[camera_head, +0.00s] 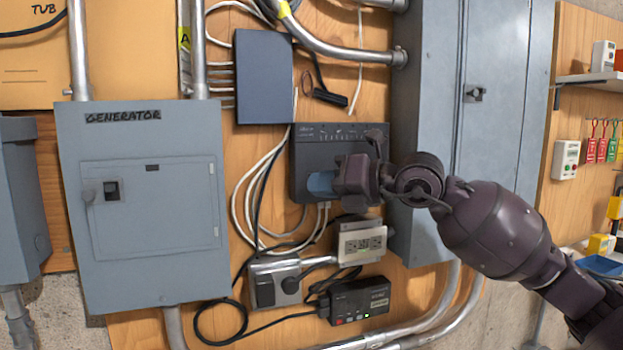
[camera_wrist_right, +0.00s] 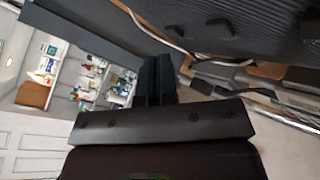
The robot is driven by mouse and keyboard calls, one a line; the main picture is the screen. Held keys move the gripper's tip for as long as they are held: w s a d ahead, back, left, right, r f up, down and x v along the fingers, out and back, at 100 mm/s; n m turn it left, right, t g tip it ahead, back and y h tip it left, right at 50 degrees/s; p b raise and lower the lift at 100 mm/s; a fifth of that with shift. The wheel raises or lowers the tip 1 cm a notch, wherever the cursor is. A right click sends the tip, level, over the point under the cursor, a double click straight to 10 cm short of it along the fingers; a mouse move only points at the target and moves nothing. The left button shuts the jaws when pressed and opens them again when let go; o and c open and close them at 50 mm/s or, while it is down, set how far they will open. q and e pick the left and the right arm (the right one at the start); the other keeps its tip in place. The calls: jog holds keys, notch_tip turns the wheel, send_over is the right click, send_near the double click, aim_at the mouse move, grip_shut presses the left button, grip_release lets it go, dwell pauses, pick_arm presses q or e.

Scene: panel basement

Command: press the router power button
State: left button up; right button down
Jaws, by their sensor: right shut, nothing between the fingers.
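The router is a dark grey box (camera_head: 310,150) on the wooden panel in the head view, with a row of small markings along its upper front. My right gripper (camera_head: 355,180) is in front of its lower right part and hides some of it. A light blue patch shows beside the gripper; I cannot tell what it belongs to. In the right wrist view the two dark fingers (camera_wrist_right: 155,80) are together and empty, with a dark ribbed casing (camera_wrist_right: 245,32) close by at upper right. I cannot make out the power button or tell whether the fingers touch the router. My left gripper is not in view.
A grey generator box (camera_head: 150,240) is left of the router and a tall grey cabinet (camera_head: 425,100) is right of it. A smaller grey-blue box (camera_head: 264,78) is above. An outlet box (camera_head: 362,241), a black power unit (camera_head: 360,302) and loose cables are below.

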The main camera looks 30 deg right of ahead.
jog(key=s, duration=0.2)
jog(key=s+a, duration=0.1)
jog(key=s, duration=0.2)
jog(key=shift+a, duration=0.1)
dwell(0.5)
jog(key=shift+w, duration=0.1)
dwell(0.5)
jog(key=s+d+f+m+t+h, duration=0.1)
jog(key=s+f+m+t+h, duration=0.15)
jog(key=f+m, duration=1.25)
jog(key=s+d+f+m+t+h, duration=0.25)
jog(key=f+m, duration=0.65)
jog(key=f, duration=1.2)
jog(key=s+a+f+m+g+h, duration=0.1)
jog(key=s+a+f+m+g, duration=0.1)
jog(key=f, duration=0.5)
jog(key=s+a+f+m+g+h, duration=0.1)
jog(key=s+a+f+m+g, duration=0.2)
jog(key=s+f, duration=0.3)
jog(key=s+a+f+m+g+h, duration=0.1)
jog(key=s+a+f+m+g, duration=0.1)
jog(key=s+f+m, duration=0.3)
notch_tip(320, 180, down, 4)
jog(key=shift+a+f+g+h, duration=0.1)
jog(key=shift+a+g+h, duration=0.2)
jog(key=shift+a+h, duration=0.15)
